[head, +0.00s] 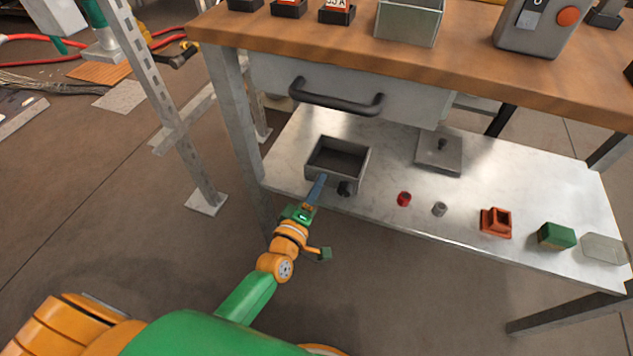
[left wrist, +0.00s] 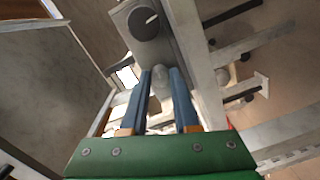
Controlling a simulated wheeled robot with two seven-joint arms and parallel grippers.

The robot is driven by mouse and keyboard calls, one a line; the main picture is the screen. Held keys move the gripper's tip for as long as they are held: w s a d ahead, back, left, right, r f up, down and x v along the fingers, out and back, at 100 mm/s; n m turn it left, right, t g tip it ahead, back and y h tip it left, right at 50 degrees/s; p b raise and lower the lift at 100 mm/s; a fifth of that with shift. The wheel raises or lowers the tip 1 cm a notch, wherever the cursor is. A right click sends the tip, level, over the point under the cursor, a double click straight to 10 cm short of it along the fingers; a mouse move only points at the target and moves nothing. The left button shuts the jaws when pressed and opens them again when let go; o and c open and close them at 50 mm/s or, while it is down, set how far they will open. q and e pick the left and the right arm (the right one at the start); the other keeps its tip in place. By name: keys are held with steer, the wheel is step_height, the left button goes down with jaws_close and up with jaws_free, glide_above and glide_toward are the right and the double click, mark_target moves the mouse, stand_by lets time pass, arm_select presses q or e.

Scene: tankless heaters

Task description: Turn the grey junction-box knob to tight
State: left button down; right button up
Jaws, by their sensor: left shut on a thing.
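The junction box (head: 357,173) is an open-topped grey box near the left end of the lower metal shelf. A black knob (head: 345,188) sticks out of its front face and shows as a dark disc in the left wrist view (left wrist: 143,22). The grey knob (left wrist: 161,82) is a pale rounded piece between my blue fingers; its tightness mark cannot be read. My left gripper (head: 319,184) reaches the box front left of the black knob and is shut on the grey knob, which its fingers (left wrist: 162,92) hide in the head view. My right gripper is out of view.
The lower shelf (head: 390,228) also holds a red knob (head: 404,199), a loose grey cylinder (head: 440,209), an orange box (head: 496,222), a green block (head: 557,236) and a plate with a peg (head: 437,158). A drawer with a black handle (head: 335,103) hangs above. A table leg (head: 232,110) stands left.

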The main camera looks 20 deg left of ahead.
arm_select(q)
steer(key=m+p, duration=0.1)
steer(key=m, duration=0.2)
steer(key=m+p, duration=0.1)
steer(key=m, duration=0.2)
steer(key=shift+m+y, duration=0.3)
steer(key=shift+m, duration=0.1)
steer(key=m, duration=0.3)
steer(key=shift+d+p, duration=0.1)
steer(key=shift+p, duration=0.3)
steer(key=shift+f+m+y, duration=0.1)
steer(key=shift+m+y, duration=0.2)
steer(key=shift+m, duration=1.5)
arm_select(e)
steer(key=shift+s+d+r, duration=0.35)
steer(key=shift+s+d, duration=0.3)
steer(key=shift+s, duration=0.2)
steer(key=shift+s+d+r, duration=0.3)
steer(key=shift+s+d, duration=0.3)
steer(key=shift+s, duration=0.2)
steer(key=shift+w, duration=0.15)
arm_select(q)
steer(key=c, duration=0.9)
jaws_free()
steer(key=shift+c, duration=0.2)
steer(key=shift+s, duration=0.1)
